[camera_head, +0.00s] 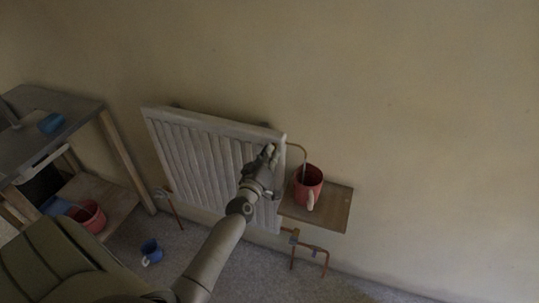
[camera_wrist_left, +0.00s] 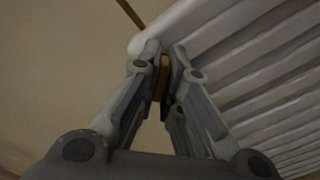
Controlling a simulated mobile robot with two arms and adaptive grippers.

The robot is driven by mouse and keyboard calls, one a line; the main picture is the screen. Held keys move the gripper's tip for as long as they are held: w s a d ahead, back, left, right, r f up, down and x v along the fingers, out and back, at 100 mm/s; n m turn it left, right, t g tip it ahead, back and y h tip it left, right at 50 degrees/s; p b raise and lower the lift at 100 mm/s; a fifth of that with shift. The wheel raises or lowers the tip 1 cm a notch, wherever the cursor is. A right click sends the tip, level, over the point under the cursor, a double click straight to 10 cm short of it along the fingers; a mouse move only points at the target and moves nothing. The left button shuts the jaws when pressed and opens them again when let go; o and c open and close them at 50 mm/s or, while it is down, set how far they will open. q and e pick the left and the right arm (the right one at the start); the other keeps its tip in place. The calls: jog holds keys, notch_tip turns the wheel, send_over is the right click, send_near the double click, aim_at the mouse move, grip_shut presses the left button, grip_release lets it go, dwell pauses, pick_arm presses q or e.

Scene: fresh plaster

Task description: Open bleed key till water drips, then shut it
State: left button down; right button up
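The white ribbed radiator (camera_head: 205,150) hangs on the wall, and it also fills the right of the left wrist view (camera_wrist_left: 260,60). My left gripper (camera_head: 271,153) is at its upper right end. In the left wrist view its fingers (camera_wrist_left: 161,77) are closed on a small brass-coloured piece (camera_wrist_left: 161,68), seemingly the bleed key. Its turn position cannot be told. A thin copper tube (camera_head: 300,148) runs from the radiator's end down towards a red mug (camera_head: 309,180). The mug's inside is too dark to show water, and no drip is visible. My right gripper is not in view.
The mug stands on a small wooden board (camera_head: 333,207) right of the radiator. Copper pipes (camera_head: 313,247) run below it. A blue mug (camera_head: 150,250) is on the floor. A workbench (camera_head: 60,108) at left has a lower shelf with a red container (camera_head: 88,215).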

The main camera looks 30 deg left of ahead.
pick_arm(q)
jog(key=shift+f+n, duration=0.1)
jog(key=shift+n, duration=1.8)
jog(key=c, duration=1.6)
grip_release()
jog(key=shift+s, duration=0.1)
jog(key=v, duration=1.2)
